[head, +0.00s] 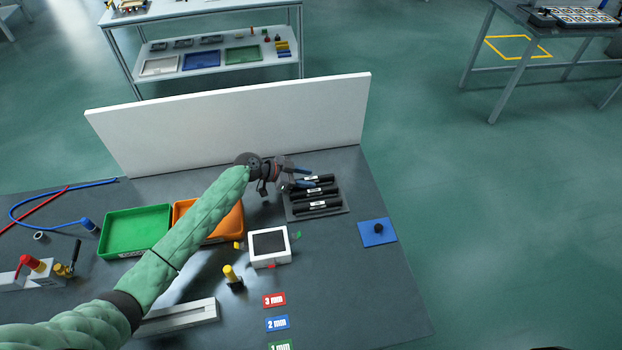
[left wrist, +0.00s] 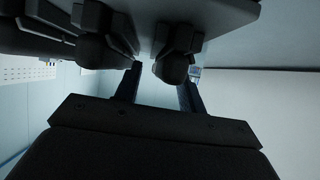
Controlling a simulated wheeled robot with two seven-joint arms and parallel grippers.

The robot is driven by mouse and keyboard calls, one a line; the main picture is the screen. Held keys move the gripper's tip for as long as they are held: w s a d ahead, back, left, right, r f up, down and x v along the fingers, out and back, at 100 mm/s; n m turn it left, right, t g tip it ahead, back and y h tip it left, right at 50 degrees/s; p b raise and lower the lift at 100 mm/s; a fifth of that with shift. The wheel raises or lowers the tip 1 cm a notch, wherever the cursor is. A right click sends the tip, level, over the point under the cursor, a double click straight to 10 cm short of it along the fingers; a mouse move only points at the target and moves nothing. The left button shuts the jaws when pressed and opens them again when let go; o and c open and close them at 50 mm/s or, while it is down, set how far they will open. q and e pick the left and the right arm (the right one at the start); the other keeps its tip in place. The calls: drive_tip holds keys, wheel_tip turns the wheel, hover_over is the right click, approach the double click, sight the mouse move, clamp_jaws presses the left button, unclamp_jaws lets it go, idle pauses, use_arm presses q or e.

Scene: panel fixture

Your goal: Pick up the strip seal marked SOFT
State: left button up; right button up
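Several black strip seals with white labels lie in a grey tray (head: 335,210) at the right of the table. The front strip (head: 318,207), the middle strip (head: 316,192) and the back strip (head: 322,179) show in the head view. The labels are too small to read, so I cannot tell which is marked SOFT. My left gripper (head: 304,177) is open at the left end of the back strip. In the left wrist view, the parted fingers (left wrist: 158,92) are close to a dark rounded strip end (left wrist: 171,66); contact is unclear.
A white panel (head: 235,120) stands behind the tray. Green (head: 135,230) and orange (head: 226,228) bins lie left, partly behind my arm. A white box (head: 269,247) sits in front. A blue pad (head: 377,232) lies right, with bare table around it.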

use_arm(q)
drive_tip(key=shift+w+d+f, duration=0.1)
drive_tip(key=shift+d+f, duration=0.1)
drive_tip(key=shift+d, duration=0.1)
clamp_jaws()
